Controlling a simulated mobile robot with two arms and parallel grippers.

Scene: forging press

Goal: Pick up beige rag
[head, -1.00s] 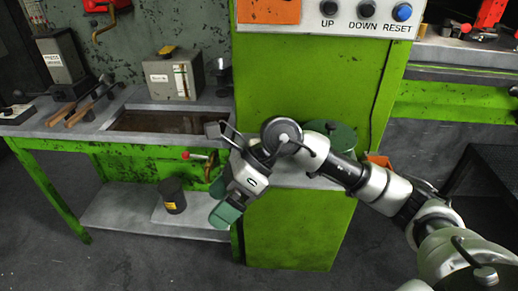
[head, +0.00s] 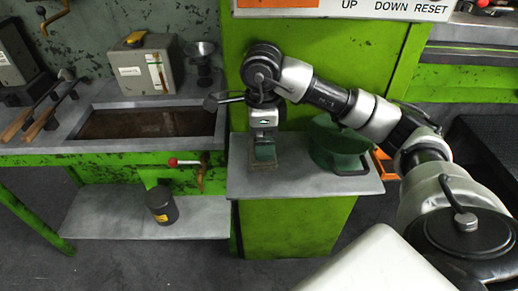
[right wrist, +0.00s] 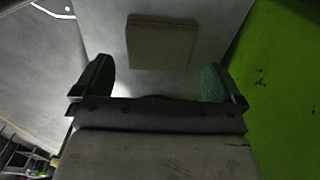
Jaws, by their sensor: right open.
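The beige rag (right wrist: 160,42) shows in the right wrist view as a flat, folded, dark beige rectangle on a grey surface. In the head view a small part of the rag (head: 264,167) seems to show on the grey ledge (head: 300,184) under my right gripper (head: 264,154). In the right wrist view my right gripper (right wrist: 157,82) is open, its two green fingers wide apart. The rag lies beyond the fingertips, roughly centred between them, and nothing is between the fingers. The exact gap above the rag is hard to tell. My left gripper is not in view.
A green round object (head: 337,145) stands on the ledge right of my gripper. The green press body (head: 235,60) rises behind. To the left are a red-knobbed lever (head: 188,163), a bench with a sunken basin (head: 140,124), and a dark can (head: 161,204) on a lower shelf.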

